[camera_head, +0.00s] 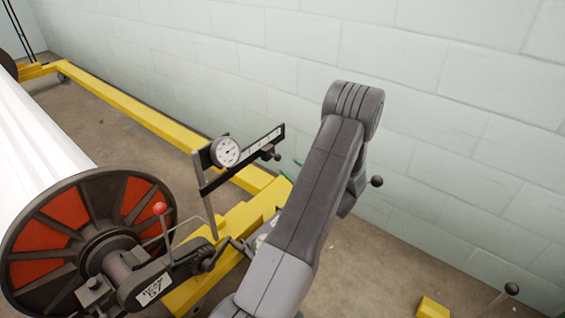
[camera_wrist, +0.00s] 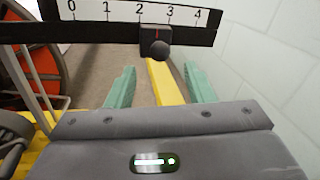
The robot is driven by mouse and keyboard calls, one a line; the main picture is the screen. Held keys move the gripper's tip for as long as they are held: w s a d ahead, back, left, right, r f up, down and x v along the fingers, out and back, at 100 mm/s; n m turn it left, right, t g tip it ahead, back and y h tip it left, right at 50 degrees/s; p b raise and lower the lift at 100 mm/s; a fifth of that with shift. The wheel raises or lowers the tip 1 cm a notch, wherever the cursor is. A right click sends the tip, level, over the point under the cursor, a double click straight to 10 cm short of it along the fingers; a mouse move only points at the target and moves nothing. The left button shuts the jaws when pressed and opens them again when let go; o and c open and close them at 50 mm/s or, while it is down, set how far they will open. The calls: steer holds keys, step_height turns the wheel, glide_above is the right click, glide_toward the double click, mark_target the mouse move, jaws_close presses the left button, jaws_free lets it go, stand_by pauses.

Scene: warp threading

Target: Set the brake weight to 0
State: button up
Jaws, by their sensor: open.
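The brake weight is a dark slider block with a round black knob (camera_wrist: 159,49) on a black scale bar (camera_wrist: 30,32). Its red mark stands between 2 and 3 on the white scale numbered 0 to 4, with 0 at the left. In the head view the weight (camera_head: 268,153) sits toward the right end of the tilted bar (camera_head: 215,184). My gripper (camera_wrist: 158,76) is open, its teal fingers spread below the knob in the wrist picture, with nothing between them. In the head view my arm hides most of the gripper.
A round dial gauge (camera_head: 225,151) is at the bar's left end. A large beam with a red and black flange (camera_head: 42,235) and a red-knobbed lever (camera_head: 159,208) stand left. A yellow frame (camera_head: 120,110) runs along the floor. A pale block wall (camera_head: 450,80) lies behind.

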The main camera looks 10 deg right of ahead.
mark_target(280, 159)
steer(key=x, duration=0.5)
steer(key=shift+w+a, duration=0.1)
steer(key=shift+w, duration=0.25)
